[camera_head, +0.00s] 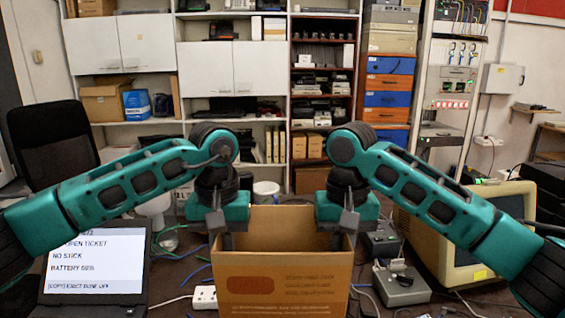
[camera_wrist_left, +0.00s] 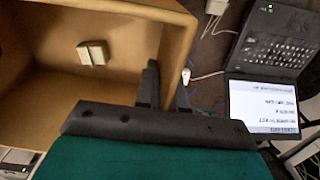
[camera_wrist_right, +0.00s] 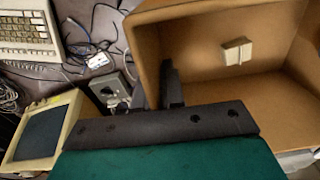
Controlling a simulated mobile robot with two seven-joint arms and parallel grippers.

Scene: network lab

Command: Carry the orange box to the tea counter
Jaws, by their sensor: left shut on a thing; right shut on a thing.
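The orange-brown open-topped box (camera_head: 282,284) is upright at the front centre of the head view, with faint print on its near face. My left gripper (camera_head: 228,238) is shut on its left wall, and my right gripper (camera_head: 338,238) is shut on its right wall. In the left wrist view the fingers (camera_wrist_left: 165,88) straddle the box rim; the right wrist view shows the same for the right fingers (camera_wrist_right: 170,88). A small pale block lies on the box floor (camera_wrist_left: 92,53). The box's underside is hidden, so I cannot tell whether it touches the table. I cannot identify a tea counter.
A laptop (camera_head: 95,262) stands left of the box and a beige monitor (camera_head: 440,240) right. A grey device (camera_head: 400,284), a white power strip (camera_head: 205,297) and loose cables lie close by. A black chair (camera_head: 52,140) and full shelves (camera_head: 240,70) stand behind.

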